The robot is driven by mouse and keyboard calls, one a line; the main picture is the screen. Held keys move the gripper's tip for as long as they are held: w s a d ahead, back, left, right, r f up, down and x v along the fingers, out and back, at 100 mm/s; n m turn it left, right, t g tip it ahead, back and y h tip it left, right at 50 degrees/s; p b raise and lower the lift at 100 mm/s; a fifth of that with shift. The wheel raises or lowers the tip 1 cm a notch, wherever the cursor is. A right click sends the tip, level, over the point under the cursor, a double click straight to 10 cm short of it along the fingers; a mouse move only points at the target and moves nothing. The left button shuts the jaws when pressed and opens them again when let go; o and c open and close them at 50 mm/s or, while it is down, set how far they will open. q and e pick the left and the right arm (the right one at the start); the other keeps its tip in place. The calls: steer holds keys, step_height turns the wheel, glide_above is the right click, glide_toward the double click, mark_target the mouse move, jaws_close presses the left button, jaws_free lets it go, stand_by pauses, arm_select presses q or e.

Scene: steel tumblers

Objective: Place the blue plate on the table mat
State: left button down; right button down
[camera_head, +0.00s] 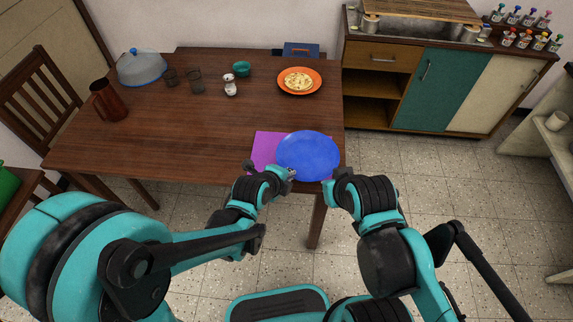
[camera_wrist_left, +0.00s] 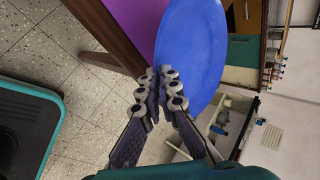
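The blue plate (camera_head: 308,153) is at the near right corner of the table, overlapping the right part of the purple table mat (camera_head: 263,148). The plate also shows in the left wrist view (camera_wrist_left: 193,45), tilted across the picture. My left gripper (camera_head: 290,174) is at the plate's near left rim; in the left wrist view its fingers (camera_wrist_left: 162,82) come together at the rim and appear shut on it. Whether the plate touches the mat is hidden. My right gripper (camera_head: 332,183) is beside the plate's near right rim; its fingers are too hidden to read.
The brown table (camera_head: 200,130) holds an orange plate with food (camera_head: 299,81), a teal bowl (camera_head: 241,68), a white shaker (camera_head: 230,86), dark tumblers (camera_head: 194,82), a brown jug (camera_head: 108,100) and a domed cover (camera_head: 140,68). The table's middle is clear. A cabinet (camera_head: 432,90) stands right.

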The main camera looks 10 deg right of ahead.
arm_select(q)
steer(key=w+f+b, duration=0.1)
steer(key=w+f, duration=0.1)
steer(key=w, duration=0.1)
steer(key=w+f+b, duration=0.1)
steer(key=w, duration=0.2)
steer(key=w+f+b, duration=0.1)
steer(key=w+f, duration=0.1)
steer(key=w, duration=0.1)
steer(key=shift+a+f, duration=0.1)
steer(key=shift+f, duration=0.2)
step_height(320, 180, down, 4)
steer(key=shift+b, duration=1.2)
steer(key=shift+r, duration=0.1)
steer(key=c, duration=2)
jaws_free()
